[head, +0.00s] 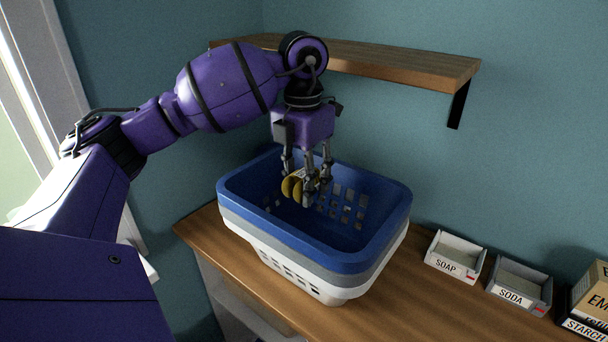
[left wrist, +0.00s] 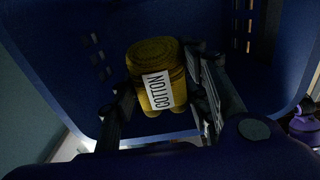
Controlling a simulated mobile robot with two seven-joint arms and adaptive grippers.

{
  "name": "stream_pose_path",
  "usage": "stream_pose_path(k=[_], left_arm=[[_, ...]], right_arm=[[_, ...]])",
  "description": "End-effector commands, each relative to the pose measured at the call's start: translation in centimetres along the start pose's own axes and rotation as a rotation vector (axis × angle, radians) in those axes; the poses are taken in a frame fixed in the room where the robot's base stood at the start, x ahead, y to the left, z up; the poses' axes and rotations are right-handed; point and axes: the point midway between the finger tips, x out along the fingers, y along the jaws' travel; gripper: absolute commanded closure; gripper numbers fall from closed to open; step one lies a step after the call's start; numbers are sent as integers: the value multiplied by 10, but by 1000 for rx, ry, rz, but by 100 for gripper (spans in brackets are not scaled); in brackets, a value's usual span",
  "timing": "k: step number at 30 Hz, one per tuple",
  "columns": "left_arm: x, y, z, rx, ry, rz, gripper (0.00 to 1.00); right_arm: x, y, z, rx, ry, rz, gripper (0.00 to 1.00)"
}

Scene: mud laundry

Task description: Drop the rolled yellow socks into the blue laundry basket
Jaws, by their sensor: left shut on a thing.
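The rolled yellow socks (head: 292,188) are between the fingers of my left gripper (head: 304,186), which is shut on them. The gripper points down, with the socks inside the opening of the blue laundry basket (head: 234,207), above its floor. In the left wrist view the rolled yellow socks (left wrist: 155,65) carry a white label reading COTTON, and the left gripper's fingers (left wrist: 160,105) stand on either side. The dark blue basket walls (left wrist: 60,70) surround them there. The blue basket is the top of a nested stack, with grey and white rims below it. My right gripper is not in view.
The stack stands on a wooden counter (head: 385,310). A SOAP tray (head: 455,257), a SODA tray (head: 519,285) and a STARCH box (head: 585,325) sit to its right. A wooden shelf (head: 400,68) on the wall is behind and above the gripper.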

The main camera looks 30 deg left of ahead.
Motion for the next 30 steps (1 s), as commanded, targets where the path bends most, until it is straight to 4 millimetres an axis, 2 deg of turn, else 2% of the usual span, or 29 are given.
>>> stream_pose_path(k=[2, 3, 8, 23, 26, 30], left_arm=[[-1, 0, 0, 0, -2, 0, 84], [-1, 0, 0, 0, -2, 0, 56], [-1, 0, 0, 0, -1, 0, 35], [-1, 0, 0, 1, 0, 0, 35], [-7, 0, 0, 1, -2, 0, 35], [-26, 0, 0, 1, -7, 1, 35]], right_arm=[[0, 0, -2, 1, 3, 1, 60], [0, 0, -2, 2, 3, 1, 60], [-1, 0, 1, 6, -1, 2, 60], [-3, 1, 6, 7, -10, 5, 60], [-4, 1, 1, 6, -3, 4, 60], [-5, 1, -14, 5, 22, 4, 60]])
